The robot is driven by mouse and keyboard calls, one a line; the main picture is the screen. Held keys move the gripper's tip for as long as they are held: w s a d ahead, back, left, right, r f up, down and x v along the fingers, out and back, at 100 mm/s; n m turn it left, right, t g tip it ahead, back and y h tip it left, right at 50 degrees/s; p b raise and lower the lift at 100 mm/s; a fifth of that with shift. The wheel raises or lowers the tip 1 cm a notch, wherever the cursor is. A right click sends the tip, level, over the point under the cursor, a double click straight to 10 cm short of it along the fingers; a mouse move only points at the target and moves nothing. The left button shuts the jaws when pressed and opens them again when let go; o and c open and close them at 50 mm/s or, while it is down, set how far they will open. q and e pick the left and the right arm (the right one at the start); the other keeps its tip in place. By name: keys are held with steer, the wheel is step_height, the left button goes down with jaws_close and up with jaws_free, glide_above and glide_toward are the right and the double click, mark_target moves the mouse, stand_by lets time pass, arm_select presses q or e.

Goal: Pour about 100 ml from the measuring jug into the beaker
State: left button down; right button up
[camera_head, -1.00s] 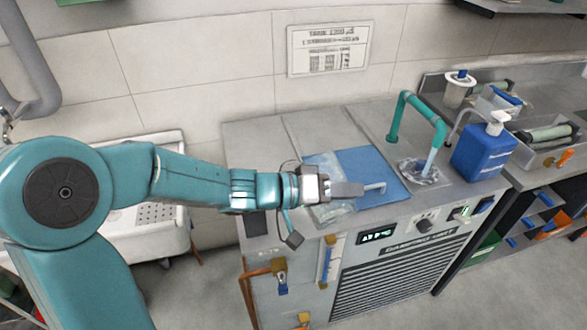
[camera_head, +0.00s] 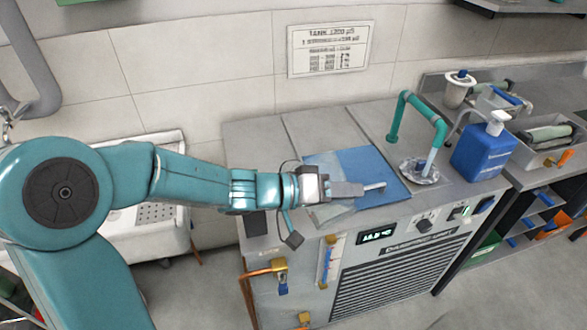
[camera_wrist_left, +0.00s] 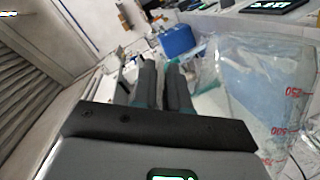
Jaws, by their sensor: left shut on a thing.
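My left gripper (camera_head: 366,188) reaches in from the left over the blue mat (camera_head: 377,168). It is shut on the measuring jug (camera_wrist_left: 240,85), a clear vessel with red volume marks. The jug fills the right side of the left wrist view, beside the gripper fingers (camera_wrist_left: 164,85). The exact grip point is hard to see. The level of any liquid in the jug cannot be told. In the head view the jug is too clear to outline, with only a pale patch around the gripper. I cannot make out the beaker. My right gripper is not in view.
The mat lies on a grey metal unit (camera_head: 260,137) with a front display. A teal tap (camera_head: 425,112) stands over a round drain (camera_head: 418,170). A blue bottle (camera_head: 484,151) is right of it. A white sink (camera_head: 150,240) is at left. The unit's back left top is clear.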

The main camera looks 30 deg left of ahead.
arm_select(q)
steer(key=s+d+f+m+y+b, duration=0.1)
steer(key=f+m+b, duration=0.3)
steer(key=b, duration=0.6)
steer(key=d+f+m+t+y+b, duration=0.1)
steer(key=d+f+m+y+b, duration=0.2)
steer(key=f+b, duration=0.4)
steer(key=d+m+b, duration=0.1)
steer(key=b, duration=0.2)
steer(key=shift+s+d+f+y, duration=0.3)
steer(key=shift+s+f, duration=0.05)
steer(key=shift+f, duration=0.05)
